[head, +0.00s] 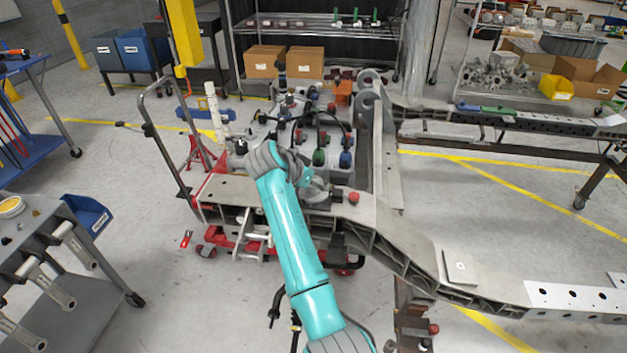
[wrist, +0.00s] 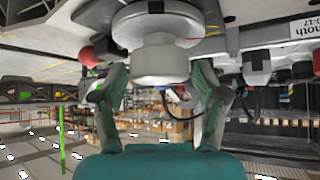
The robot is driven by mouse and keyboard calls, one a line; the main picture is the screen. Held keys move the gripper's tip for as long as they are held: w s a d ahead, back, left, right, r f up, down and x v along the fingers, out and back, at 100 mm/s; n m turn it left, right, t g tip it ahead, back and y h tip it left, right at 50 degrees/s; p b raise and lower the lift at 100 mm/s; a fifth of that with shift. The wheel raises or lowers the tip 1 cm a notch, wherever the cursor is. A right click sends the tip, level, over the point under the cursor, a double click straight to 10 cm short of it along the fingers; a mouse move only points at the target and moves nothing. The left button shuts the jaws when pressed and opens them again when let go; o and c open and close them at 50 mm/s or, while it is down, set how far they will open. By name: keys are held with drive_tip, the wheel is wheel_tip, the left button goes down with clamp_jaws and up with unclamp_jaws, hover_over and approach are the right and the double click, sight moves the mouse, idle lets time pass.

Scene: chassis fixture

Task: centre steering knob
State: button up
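A pale grey, round stepped knob (wrist: 163,55) fills the upper middle of the wrist view, with a wide disc and a narrower end facing my gripper. I take it to be the steering knob. My gripper (wrist: 162,85) is open, with one finger on each side of the knob's narrow end. Gaps appear between fingers and knob, so I see no clear grip; contact at the fingertips cannot be told. In the head view my gripper (head: 317,192) is small and partly hidden by my teal arm, over the chassis front beam. The knob cannot be made out there.
The grey chassis frame (head: 440,262) runs across the middle and right. A red ball-shaped cap (head: 354,197) sits on the beam close right of my gripper. Black cables and coloured fittings (head: 319,140) lie behind. A red wheeled stand (head: 225,240) is below left.

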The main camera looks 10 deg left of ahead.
drive_tip(key=c, duration=0.7)
drive_tip(key=shift+c, duration=0.2)
drive_tip(key=shift+n+y, duration=0.3)
drive_tip(key=shift+n, duration=0.1)
drive_tip(key=n+t+y, duration=0.1)
drive_tip(key=n+y, duration=0.1)
drive_tip(key=n, duration=0.1)
drive_tip(key=shift+d+n+y, duration=0.1)
drive_tip(key=shift+n+y, duration=0.3)
drive_tip(key=n+y, duration=0.5)
drive_tip(key=n, duration=0.1)
drive_tip(key=n+g+y, duration=0.1)
drive_tip(key=n+y, duration=0.1)
drive_tip(key=n, duration=0.1)
drive_tip(key=n+g+y, duration=0.1)
drive_tip(key=n+g, duration=0.1)
drive_tip(key=n, duration=0.1)
drive_tip(key=shift+n+y, duration=0.3)
drive_tip(key=shift+y, duration=0.1)
drive_tip(key=n+g+y, duration=0.1)
drive_tip(key=n+g, duration=0.1)
drive_tip(key=n, duration=0.1)
drive_tip(key=shift+n+g, duration=0.3)
drive_tip(key=shift+g, duration=0.1)
drive_tip(key=shift+n+g+y, duration=0.3)
drive_tip(key=shift+n+g, duration=0.9)
drive_tip(key=shift+n, duration=0.3)
